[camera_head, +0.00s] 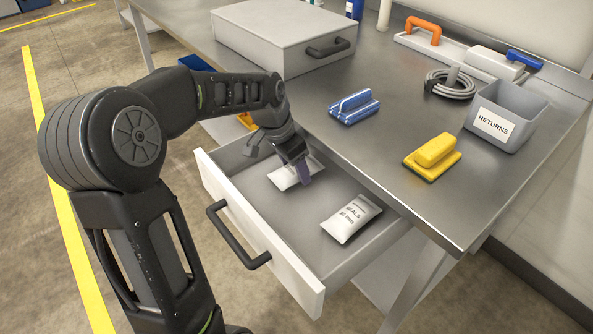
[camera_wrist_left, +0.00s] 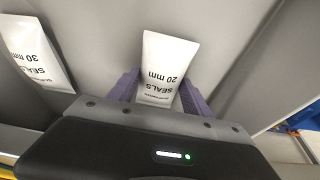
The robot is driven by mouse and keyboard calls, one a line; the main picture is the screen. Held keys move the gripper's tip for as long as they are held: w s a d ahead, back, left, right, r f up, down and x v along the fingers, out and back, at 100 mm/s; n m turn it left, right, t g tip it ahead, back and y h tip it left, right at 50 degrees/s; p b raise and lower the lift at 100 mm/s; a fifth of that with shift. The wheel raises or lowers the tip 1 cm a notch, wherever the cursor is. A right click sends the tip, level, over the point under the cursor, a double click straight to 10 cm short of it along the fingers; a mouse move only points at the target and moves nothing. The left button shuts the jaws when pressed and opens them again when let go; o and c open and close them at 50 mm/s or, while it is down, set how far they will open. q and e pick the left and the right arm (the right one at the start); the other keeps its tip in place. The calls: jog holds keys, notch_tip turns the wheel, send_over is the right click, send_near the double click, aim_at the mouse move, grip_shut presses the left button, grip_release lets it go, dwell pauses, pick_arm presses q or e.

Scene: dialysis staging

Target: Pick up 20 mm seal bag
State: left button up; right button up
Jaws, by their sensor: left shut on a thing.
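The 20 mm seal bag (camera_wrist_left: 167,68) is a white pouch printed "SEALS 20 mm". In the left wrist view it lies between the two purple fingers of my left gripper (camera_wrist_left: 160,90), which are shut on it. In the head view the same white bag (camera_head: 287,175) is in the open drawer, partly hidden by my left gripper (camera_head: 302,172). A second white bag, the 30 mm seal bag (camera_wrist_left: 37,52), lies apart to the left in the wrist view. It also shows in the head view (camera_head: 351,218), near the drawer's right end. My right gripper is not in view.
The grey drawer (camera_head: 285,222) is pulled out, with a dark handle (camera_head: 236,238) on its front.

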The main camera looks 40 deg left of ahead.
pick_arm(q)
jog(key=c, duration=0.5)
jog(key=shift+c, duration=0.2)
jog(key=shift+r, duration=0.15)
jog(key=shift+r, duration=0.5)
jog(key=s+d, duration=0.1)
jog(key=s, duration=0.1)
jog(key=s+d, duration=0.3)
jog(key=s, duration=0.1)
jog(key=shift+s+d+p, duration=0.25)
jog(key=shift+s+p, duration=0.1)
jog(key=shift+p, duration=0.05)
notch_tip(320, 180, up, 14)
jog(key=p, duration=0.3)
jog(key=shift+f, duration=0.15)
